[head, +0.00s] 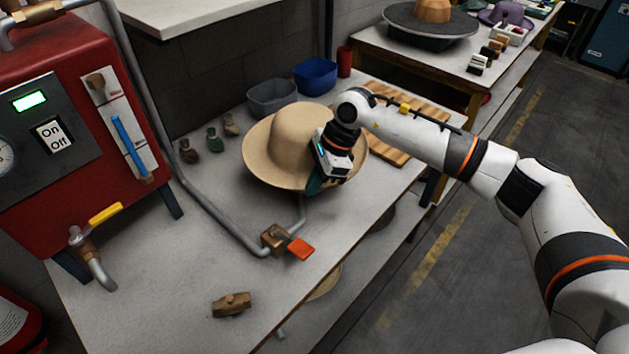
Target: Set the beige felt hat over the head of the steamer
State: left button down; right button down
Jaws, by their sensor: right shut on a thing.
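The beige felt hat (291,129) is crown up above the middle of the workbench, its wide brim tilted slightly. My right gripper (322,183) is at the near right side of the hat, shut on its brim; the fingertips are partly hidden. A grey pipe (235,235) runs from the red steamer (52,60) along the bench to a brass valve (273,237) with an orange handle, then bends up toward the underside of the hat. The steamer's head is not visible; the hat covers the spot above the pipe's end. My left gripper is not in view.
The workbench (150,270) holds a grey bin (272,97), a blue bin (316,75), several small dark items (214,140), a slatted wooden board (385,150) and a brown wooden block (232,304). A second table behind carries other hats. The bench's front left is mostly clear.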

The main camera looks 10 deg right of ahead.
jog(key=shift+f, duration=0.2)
jog(key=c, duration=1.5)
grip_release()
jog(key=b+v, duration=0.2)
jog(key=v, duration=1)
